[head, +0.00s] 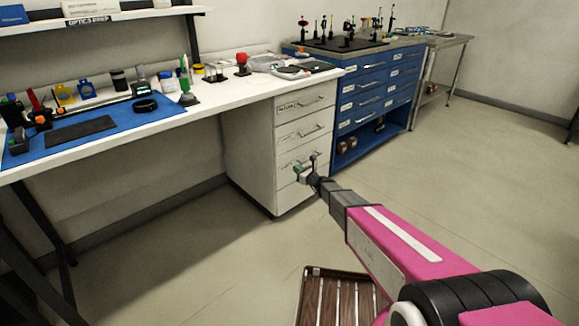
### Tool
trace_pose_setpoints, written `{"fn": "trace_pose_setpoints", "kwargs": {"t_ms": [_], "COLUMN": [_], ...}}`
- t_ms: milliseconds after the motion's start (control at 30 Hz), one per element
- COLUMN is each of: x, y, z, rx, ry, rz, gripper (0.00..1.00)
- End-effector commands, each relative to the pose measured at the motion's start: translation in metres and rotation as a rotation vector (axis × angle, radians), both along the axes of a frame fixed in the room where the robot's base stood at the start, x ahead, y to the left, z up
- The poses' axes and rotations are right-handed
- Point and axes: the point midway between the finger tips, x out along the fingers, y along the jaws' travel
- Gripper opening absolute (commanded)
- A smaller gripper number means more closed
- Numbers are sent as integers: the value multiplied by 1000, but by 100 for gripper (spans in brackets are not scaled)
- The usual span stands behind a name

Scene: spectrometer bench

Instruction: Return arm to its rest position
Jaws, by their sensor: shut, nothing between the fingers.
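My arm reaches from the lower right towards the white drawer unit. My gripper (306,168) is at its end, small in the head view, in front of the lower drawers of the white drawer unit (246,150). The gripper looks shut and empty. Whether it touches the drawer front cannot be told from this angle. All the drawers of the white unit look closed.
A white bench (225,90) with a blue mat (100,122) and small tools runs along the left. A blue cabinet (372,98) stands behind the drawers, with a metal side table (447,42) beyond. A slatted wooden piece (328,296) lies below my arm.

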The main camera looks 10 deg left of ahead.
Motion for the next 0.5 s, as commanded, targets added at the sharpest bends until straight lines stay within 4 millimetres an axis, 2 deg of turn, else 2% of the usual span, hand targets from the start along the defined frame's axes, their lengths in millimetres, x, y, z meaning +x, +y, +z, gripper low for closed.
{"fn": "trace_pose_setpoints", "kwargs": {"t_ms": [100, 333, 500], "x": [-12, -23, -47], "y": [-14, -26, -37], "z": [1, 2, 14], "rx": [0, -16, -151], "ry": [0, -11, -107], "rz": [0, 8, 81], "gripper": [0, 0, 0]}}
